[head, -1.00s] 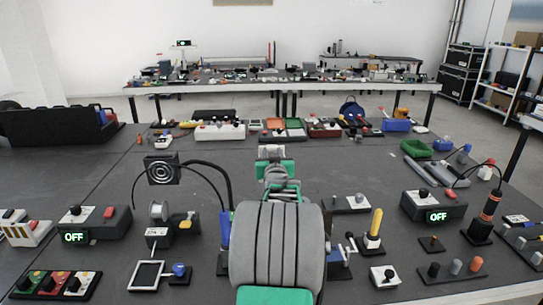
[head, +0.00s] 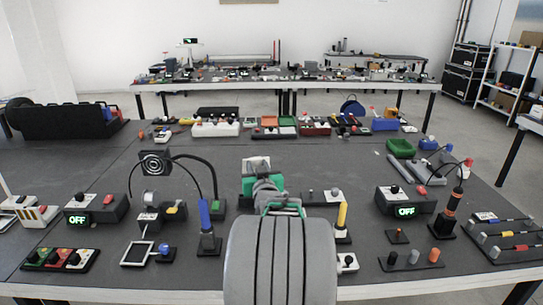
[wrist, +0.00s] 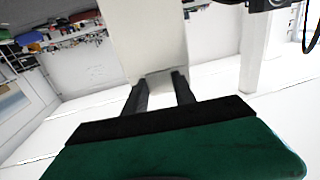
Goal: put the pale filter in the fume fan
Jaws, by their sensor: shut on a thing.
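The pale filter (wrist: 148,35) is a flat off-white panel in the wrist view. My gripper (wrist: 160,85) is shut on its edge, with a dark finger on each side. In the head view, a pale patch (head: 256,163) shows just beyond my green gripper (head: 262,185), above the table; my arm hides part of it. The fume fan (head: 155,162) is a black square with a ringed grille, upright at the left with a dark hose. It is left of my gripper and apart from it.
A yellow-handled tool (head: 342,215) stands right of my arm. OFF boxes lie at left (head: 95,208) and right (head: 405,200). The mid-table is fairly clear.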

